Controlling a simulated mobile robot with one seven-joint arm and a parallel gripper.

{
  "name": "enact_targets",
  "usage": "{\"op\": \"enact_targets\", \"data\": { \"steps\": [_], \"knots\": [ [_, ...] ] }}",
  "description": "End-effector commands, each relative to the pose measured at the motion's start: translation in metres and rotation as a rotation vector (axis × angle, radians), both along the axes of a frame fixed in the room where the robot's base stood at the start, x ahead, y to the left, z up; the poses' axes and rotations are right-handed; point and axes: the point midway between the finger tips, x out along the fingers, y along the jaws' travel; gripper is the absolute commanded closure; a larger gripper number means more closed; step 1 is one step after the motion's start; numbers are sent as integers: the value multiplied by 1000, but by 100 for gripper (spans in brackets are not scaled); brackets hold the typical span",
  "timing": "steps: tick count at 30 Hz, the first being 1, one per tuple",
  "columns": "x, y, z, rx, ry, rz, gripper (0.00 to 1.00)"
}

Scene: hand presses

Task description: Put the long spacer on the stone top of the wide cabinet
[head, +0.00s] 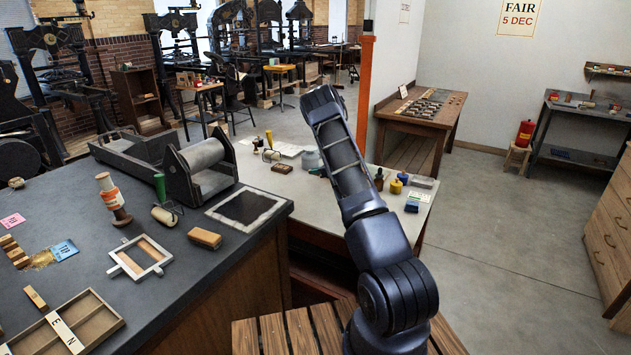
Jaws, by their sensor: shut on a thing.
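My arm (340,155) rises from the bottom of the head view and bends at its top. My gripper does not show; the far part of the arm is hidden behind the near links or out of frame. I cannot make out the long spacer for sure. A broad cabinet with a dark, stone-like top (185,285) and wooden sides fills the left. Behind it stands a unit with a pale grey top (300,185). I cannot tell for sure which of the two is the wide cabinet.
A slatted wooden surface (300,332) lies below my arm.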

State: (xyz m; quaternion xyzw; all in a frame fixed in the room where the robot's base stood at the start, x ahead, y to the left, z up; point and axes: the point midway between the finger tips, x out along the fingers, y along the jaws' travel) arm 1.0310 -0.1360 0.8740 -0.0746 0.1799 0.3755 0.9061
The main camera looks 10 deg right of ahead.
Motion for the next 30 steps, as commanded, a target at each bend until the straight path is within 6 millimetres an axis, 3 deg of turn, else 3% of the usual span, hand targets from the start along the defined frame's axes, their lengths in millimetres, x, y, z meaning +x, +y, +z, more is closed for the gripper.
{"op": "enact_targets", "data": {
  "steps": [7,15,27,28,30],
  "knots": [
    [0,0,-15,0,1,1,100],
    [0,0,-48,0,1,0,100],
    [0,0,-51,-1,-1,0,100],
    [0,0,-51,-1,-1,0,79],
    [0,0,-51,-1,-1,0,65]
  ]
}}
